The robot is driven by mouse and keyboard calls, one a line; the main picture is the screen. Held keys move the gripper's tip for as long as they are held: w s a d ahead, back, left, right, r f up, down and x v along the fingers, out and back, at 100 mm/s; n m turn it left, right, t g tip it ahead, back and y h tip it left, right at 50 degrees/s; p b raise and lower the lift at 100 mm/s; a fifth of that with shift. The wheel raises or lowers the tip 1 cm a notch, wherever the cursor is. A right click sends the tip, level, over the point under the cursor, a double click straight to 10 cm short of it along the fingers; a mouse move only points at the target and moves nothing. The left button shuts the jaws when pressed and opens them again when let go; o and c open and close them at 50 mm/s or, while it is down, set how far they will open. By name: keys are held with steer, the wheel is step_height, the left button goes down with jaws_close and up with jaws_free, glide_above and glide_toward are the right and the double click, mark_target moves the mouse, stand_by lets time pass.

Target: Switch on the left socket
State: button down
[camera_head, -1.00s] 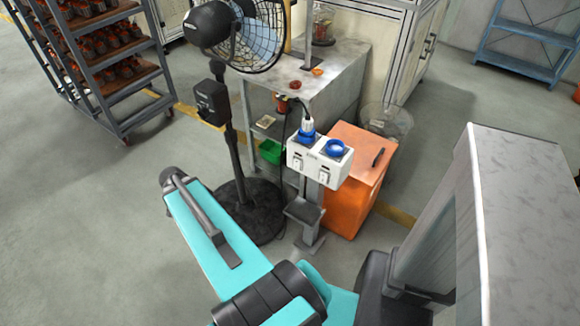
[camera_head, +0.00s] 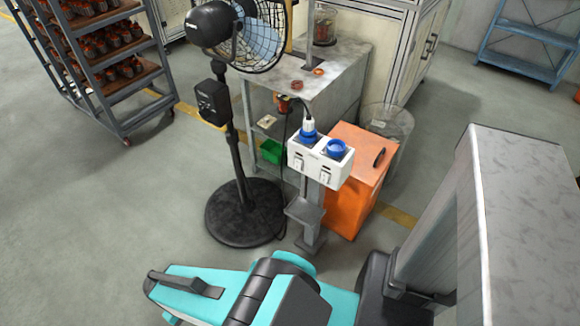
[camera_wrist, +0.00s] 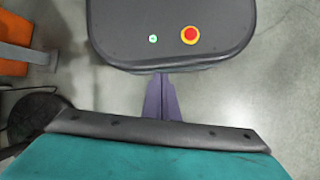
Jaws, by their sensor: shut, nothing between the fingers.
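The white socket box (camera_head: 345,170) stands on a grey post at the middle of the head view. Its left socket (camera_head: 309,139) is blue and has a white plug (camera_head: 308,126) with a dark cable in it. A small switch (camera_head: 299,165) sits on the front below it; its position is too small to tell. The right socket (camera_head: 337,149) is blue with no plug. My gripper (camera_wrist: 161,76) shows in the wrist view as two dark fingers, shut and empty, near a grey panel with a red button. It is well away from the socket box, which the wrist view does not show.
A black pedestal fan (camera_head: 238,110) stands left of the socket box. A metal workbench (camera_head: 335,70) is behind, and an orange cabinet (camera_head: 350,205) stands close at the right. A rack of parts (camera_head: 100,60) is at the far left. The floor at left is free.

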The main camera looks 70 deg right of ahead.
steer(key=s+a+n, duration=0.1)
steer(key=s+a+f+n, duration=0.1)
steer(key=s+a, duration=0.1)
steer(key=shift+a+f+n, duration=0.1)
steer(key=shift+f+n, duration=0.25)
steer(key=shift+n, duration=0.05)
